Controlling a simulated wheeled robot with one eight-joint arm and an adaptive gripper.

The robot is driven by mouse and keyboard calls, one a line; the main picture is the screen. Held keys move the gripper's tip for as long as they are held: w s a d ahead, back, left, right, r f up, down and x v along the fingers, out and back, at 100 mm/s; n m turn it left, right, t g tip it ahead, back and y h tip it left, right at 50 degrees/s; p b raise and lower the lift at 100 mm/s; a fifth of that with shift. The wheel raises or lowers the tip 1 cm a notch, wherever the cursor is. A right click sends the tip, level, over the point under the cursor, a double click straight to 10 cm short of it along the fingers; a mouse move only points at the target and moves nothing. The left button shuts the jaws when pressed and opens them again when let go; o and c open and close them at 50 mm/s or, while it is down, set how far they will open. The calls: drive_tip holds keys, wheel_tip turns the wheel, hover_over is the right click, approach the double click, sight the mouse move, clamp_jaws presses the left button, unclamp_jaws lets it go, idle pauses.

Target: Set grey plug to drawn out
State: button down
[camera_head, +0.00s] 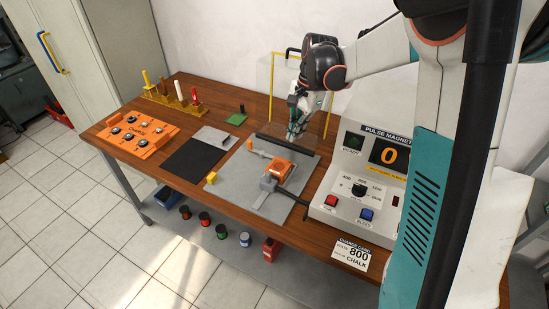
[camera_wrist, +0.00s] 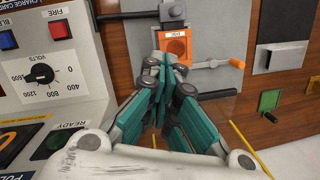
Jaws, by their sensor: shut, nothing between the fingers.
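The likely grey plug (camera_head: 269,184) is a small grey block at the front of an orange block (camera_head: 279,169) on a grey plate (camera_head: 238,178). In the wrist view the grey part (camera_wrist: 172,11) shows at the top edge, beyond the orange block (camera_wrist: 175,46), partly cut off. It looks seated against the orange block, but I cannot tell how deep. My gripper (camera_head: 294,133) is shut and empty, above the back of the plate, behind the orange block and apart from the plug. Its fingertips (camera_wrist: 166,62) hide part of the block in the wrist view.
The pulse magnet console (camera_head: 372,176) stands right of the plate. A clear yellow-edged screen (camera_head: 271,85) rises behind. An orange-handled lever (camera_head: 257,151) lies left of the block.

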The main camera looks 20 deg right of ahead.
sight(268, 180)
drive_tip(key=shift+m+g, duration=0.4)
drive_tip(key=shift+m, duration=0.4)
drive_tip(key=f, duration=0.1)
drive_tip(key=w+d+f, duration=0.1)
drive_tip(key=f, duration=0.1)
drive_tip(key=w+f, duration=0.1)
drive_tip(key=shift+w+d+f, duration=0.2)
drive_tip(key=shift+f, duration=0.05)
drive_tip(key=b+x, duration=0.3)
drive_tip(key=x, duration=0.7)
drive_tip(key=shift+a+b, duration=0.2)
drive_tip(key=shift+b, duration=0.2)
drive_tip(key=a, duration=0.1)
drive_tip(key=s+a+b, duration=0.1)
drive_tip(key=a, duration=0.1)
drive_tip(key=shift+s+a+r, duration=0.1)
drive_tip(key=shift+s+a, duration=0.05)
drive_tip(key=shift+a, duration=0.25)
